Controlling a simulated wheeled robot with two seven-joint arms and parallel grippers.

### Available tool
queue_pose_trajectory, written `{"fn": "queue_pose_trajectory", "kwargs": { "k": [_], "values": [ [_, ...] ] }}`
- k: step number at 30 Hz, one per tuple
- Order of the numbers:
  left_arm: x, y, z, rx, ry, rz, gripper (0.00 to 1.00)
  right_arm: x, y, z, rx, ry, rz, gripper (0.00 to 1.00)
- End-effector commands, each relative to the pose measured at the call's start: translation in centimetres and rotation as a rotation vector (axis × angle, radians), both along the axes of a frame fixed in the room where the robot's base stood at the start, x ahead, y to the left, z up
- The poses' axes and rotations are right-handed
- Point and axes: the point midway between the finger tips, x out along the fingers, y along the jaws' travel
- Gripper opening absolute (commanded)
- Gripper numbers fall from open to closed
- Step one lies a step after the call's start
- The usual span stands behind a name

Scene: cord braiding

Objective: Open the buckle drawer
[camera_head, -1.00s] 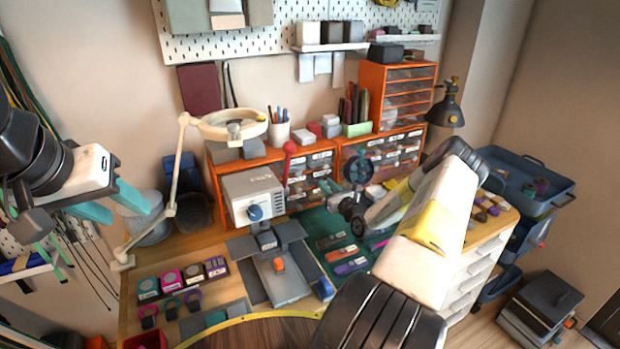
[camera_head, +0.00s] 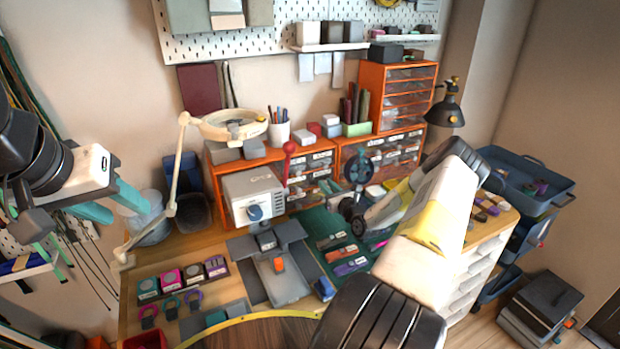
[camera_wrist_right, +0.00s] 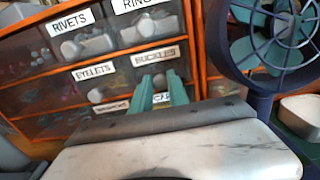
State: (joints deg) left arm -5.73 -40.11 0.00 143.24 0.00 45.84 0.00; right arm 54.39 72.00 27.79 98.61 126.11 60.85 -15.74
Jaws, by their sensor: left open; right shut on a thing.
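The buckle drawer (camera_wrist_right: 158,68) is a clear-fronted drawer labelled BUCKLES in an orange cabinet, seen in the right wrist view. My right gripper (camera_wrist_right: 160,88) has its teal fingers at the lower front of this drawer, closed on what looks like its handle; the fingers hide the grip itself. The drawer front looks about level with its neighbours. My left gripper (camera_head: 112,205) is open and empty in the air at the left.
A dark blue fan (camera_wrist_right: 275,40) stands close right of my right gripper. Drawers labelled RIVETS (camera_wrist_right: 80,45) and EYELETS (camera_wrist_right: 95,90) are alongside. A grey press (camera_head: 252,195) and a magnifier lamp (camera_head: 232,125) stand on the bench left of my right arm.

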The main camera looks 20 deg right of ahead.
Motion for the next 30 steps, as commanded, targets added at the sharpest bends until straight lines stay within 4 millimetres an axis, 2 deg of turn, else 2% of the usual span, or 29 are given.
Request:
{"fn": "queue_pose_trajectory", "kwargs": {
  "k": [5,12,17,21,29,30],
  "values": [
    [0.0,0.0,0.0,0.0,0.0,0.0,0.45,-1.3,-0.3,0.1,-0.001,-0.001,-0.001,0.0],
    [0.0,0.0,0.0,0.0,0.0,0.0,0.45,-7.6,-1.2,0.0,-0.001,0.002,-0.002,0.0],
    [0.0,0.0,0.0,0.0,0.0,0.0,0.45,-10.5,-1.6,0.1,-0.001,0.0,-0.002,0.0],
    [0.0,0.0,0.0,0.0,0.0,0.0,0.45,-11.3,-1.6,0.1,-0.001,-0.001,-0.001,0.0],
    [0.0,0.0,0.0,0.0,0.0,0.0,0.45,-11.3,-1.6,0.1,-0.001,-0.002,0.0,0.0],
    [0.0,0.0,0.0,0.0,0.0,0.0,0.45,-11.3,-1.6,0.1,-0.001,-0.002,0.0,0.28]
  ]
}}
